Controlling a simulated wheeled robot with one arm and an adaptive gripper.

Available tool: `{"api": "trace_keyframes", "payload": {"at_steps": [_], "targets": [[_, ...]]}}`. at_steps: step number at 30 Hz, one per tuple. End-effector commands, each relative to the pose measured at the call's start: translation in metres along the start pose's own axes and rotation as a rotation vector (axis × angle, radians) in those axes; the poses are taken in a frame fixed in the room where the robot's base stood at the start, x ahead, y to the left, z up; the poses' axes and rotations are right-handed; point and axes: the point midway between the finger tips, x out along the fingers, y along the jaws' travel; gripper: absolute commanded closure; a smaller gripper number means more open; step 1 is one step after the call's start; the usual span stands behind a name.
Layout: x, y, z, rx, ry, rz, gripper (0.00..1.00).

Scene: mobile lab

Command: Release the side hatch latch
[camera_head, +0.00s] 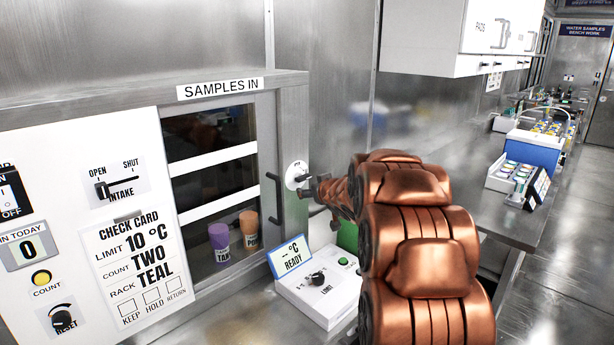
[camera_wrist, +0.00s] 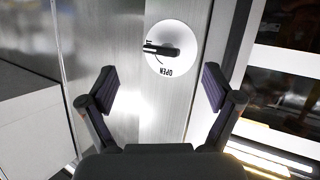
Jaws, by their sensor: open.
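The latch (camera_head: 294,174) is a round white plate with a dark lever, on the metal frame right of the "SAMPLES IN" hatch (camera_head: 212,190). In the wrist view the latch lever (camera_wrist: 162,49) lies sideways across the plate. The word "OPEN" shows upside down at the plate's edge. My gripper (camera_head: 308,189) is close to the latch, and its tip partly overlaps the plate in the head view. In the wrist view my gripper (camera_wrist: 160,85) is open and empty, its fingers apart on either side below the plate. I cannot see any contact with the lever.
A dark upright handle (camera_head: 274,200) is on the hatch edge. Purple (camera_head: 219,240) and orange (camera_head: 249,228) containers stand behind the glass. A white control box (camera_head: 318,290) sits on the counter below my arm. A white cabinet (camera_head: 450,35) hangs at upper right.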

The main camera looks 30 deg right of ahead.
Motion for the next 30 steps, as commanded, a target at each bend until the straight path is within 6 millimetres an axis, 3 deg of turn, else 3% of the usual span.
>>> {"api": "trace_keyframes", "payload": {"at_steps": [1,6,13,23,30], "targets": [[0.01,0.011,-0.004,0.003,0.04,-0.023,0.1],[0.032,0.026,-0.013,0.012,0.18,-0.148,0.1],[0.038,0.038,-0.004,0.038,0.309,-0.329,0.1],[0.034,0.037,0.006,0.059,0.366,-0.448,0.1],[0.057,0.024,-0.005,0.06,0.368,-0.453,0.1]]}}
